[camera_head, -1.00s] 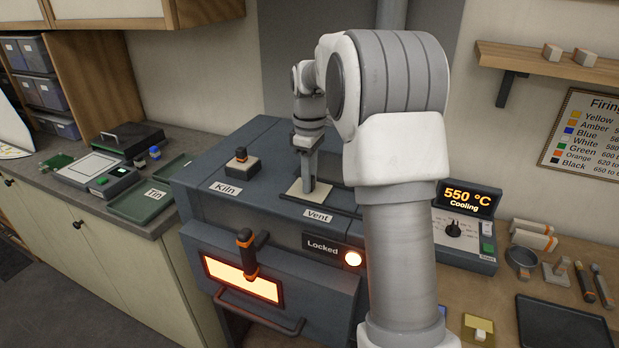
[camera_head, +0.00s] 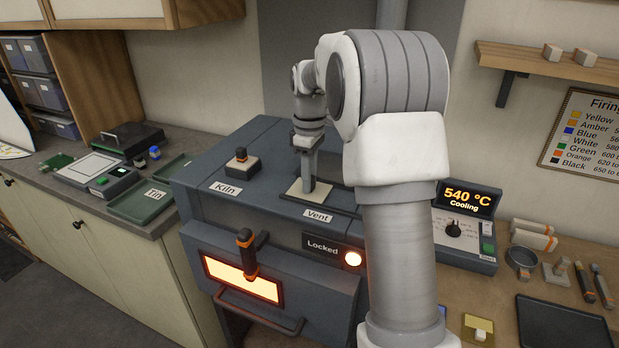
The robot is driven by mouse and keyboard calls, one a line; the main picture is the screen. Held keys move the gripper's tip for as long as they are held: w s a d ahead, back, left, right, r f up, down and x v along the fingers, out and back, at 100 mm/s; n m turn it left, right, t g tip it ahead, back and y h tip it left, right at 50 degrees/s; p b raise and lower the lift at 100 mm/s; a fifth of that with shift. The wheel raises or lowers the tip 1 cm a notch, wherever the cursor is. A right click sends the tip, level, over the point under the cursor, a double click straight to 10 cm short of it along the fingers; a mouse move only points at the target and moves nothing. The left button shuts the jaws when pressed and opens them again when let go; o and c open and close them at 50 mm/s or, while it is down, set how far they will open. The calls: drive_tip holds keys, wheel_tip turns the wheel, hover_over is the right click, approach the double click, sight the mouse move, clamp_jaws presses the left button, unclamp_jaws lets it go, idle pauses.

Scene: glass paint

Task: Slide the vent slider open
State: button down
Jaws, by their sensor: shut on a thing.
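The vent slider (camera_head: 313,195) is a pale plate with a small upright grip, set in a dark track on top of the kiln (camera_head: 262,165), above the "Vent" label (camera_head: 318,216). It sits toward the left of the track; my arm hides the right part. My gripper (camera_head: 308,188) points down and is shut on the slider's grip. The fingertips are small in this view, and their contact is partly hidden.
The kiln door shows a glowing window and an orange-banded handle (camera_head: 247,254). A sign (camera_head: 325,247) reads "Locked" beside a lit lamp. The controller display (camera_head: 467,198) reads 540 °C, Cooling. A knob block (camera_head: 241,163) stands left on the kiln top.

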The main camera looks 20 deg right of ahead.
drive_tip(key=s+d+b, duration=0.1)
drive_tip(key=s+d, duration=0.5)
drive_tip(key=c, duration=0.7)
unclamp_jaws()
drive_tip(key=shift+d, duration=0.1)
drive_tip(key=shift+r, duration=0.1)
drive_tip(key=shift+r, duration=0.25)
wheel_tip(320, 180, up, 17)
drive_tip(key=shift+f, duration=0.15)
